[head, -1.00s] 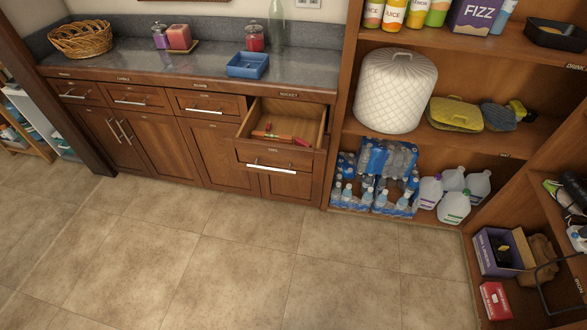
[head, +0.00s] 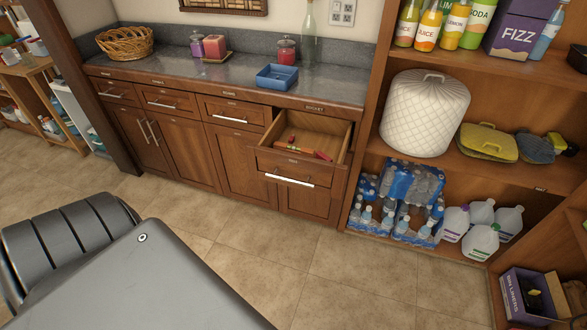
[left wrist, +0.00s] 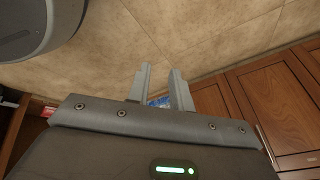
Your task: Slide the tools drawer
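The open drawer (head: 294,167) sticks out from the right end of the wooden counter in the head view. It holds a few red tools (head: 302,149), and its front carries a pale bar handle (head: 287,179). The drawer cannot be made out in that view. My right gripper is not in view.
Shut drawers (head: 229,113) line the counter to the left. A blue tray (head: 277,77) sits on the countertop above the open drawer. A wooden shelf unit right of it holds water bottle packs (head: 402,199) and jugs (head: 480,239). The tiled floor (head: 330,275) in front is clear.

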